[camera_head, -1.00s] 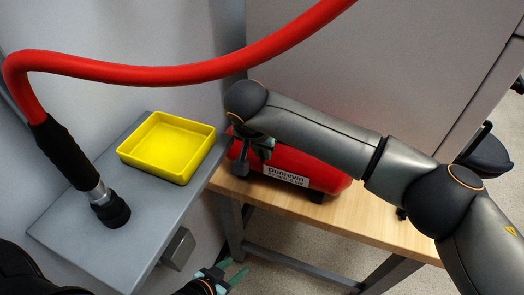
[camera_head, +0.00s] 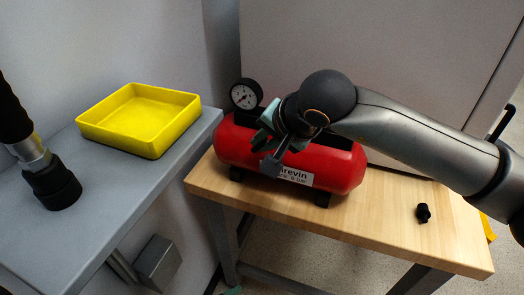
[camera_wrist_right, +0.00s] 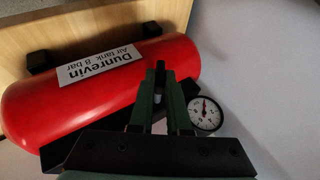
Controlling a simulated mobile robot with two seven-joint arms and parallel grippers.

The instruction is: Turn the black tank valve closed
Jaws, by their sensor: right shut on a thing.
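The red air tank (camera_head: 340,168) lies on the wooden bench, with a white label on its front. It also shows in the right wrist view (camera_wrist_right: 90,95). My right gripper (camera_head: 272,128) is at the top of the tank. In the right wrist view its green fingers (camera_wrist_right: 160,92) are shut on the black tank valve (camera_wrist_right: 160,70), of which only a narrow dark part shows between them. The valve's turn angle is hard to read. Only a teal fingertip of my left gripper (camera_head: 232,291) shows at the bottom edge of the head view.
A pressure gauge (camera_head: 245,94) stands beside the gripper; it also shows in the right wrist view (camera_wrist_right: 205,115). A small black fitting (camera_head: 423,213) sits on the wooden bench (camera_head: 375,220). A yellow tray (camera_head: 140,146) and a black hose end (camera_head: 52,187) are on the grey shelf (camera_head: 75,230).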

